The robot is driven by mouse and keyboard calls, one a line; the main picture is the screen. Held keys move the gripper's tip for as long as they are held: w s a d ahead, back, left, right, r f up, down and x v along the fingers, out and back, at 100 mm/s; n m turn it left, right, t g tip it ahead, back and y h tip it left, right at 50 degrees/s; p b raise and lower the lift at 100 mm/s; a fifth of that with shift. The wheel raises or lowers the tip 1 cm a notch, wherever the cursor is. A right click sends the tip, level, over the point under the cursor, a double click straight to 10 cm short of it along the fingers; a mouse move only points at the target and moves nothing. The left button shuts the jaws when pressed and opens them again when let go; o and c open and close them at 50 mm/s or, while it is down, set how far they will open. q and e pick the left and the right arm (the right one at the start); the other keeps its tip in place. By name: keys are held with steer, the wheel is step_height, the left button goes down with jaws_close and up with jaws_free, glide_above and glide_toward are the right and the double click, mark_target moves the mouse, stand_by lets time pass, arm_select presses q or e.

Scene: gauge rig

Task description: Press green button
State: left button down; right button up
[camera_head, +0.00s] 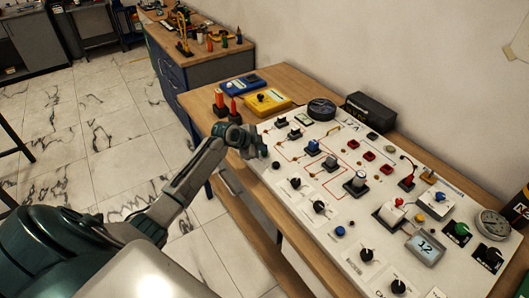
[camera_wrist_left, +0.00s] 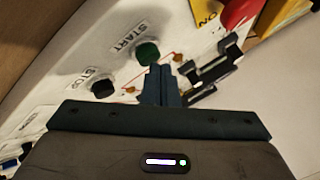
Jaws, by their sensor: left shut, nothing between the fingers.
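The green button (camera_wrist_left: 147,52), round and labelled START, shows in the left wrist view on the white panel (camera_wrist_left: 60,55). In the head view my gripper seems to hide it at the left end of the panel (camera_head: 330,215). My left gripper (camera_head: 262,150) is over that end. In the left wrist view its fingertips (camera_wrist_left: 162,72) are together and empty, just beside the green button. I cannot tell whether they touch it. A black button (camera_wrist_left: 103,88) labelled STOP is to the left. My right gripper is out of view.
The panel is crowded with knobs, switches and a gauge (camera_head: 491,224). A green knob (camera_head: 462,229) is at the panel's far right. A black box (camera_head: 370,111) stands by the wall.

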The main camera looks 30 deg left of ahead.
mark_target(262, 154)
arm_select(q)
steer(key=shift+f, duration=0.3)
steer(key=shift+r, duration=0.1)
stand_by(0.4)
steer(key=shift+r+p, duration=0.45)
steer(key=shift+r, duration=0.4)
steer(key=shift+r+p, duration=1.8)
steer(key=shift+r, duration=0.75)
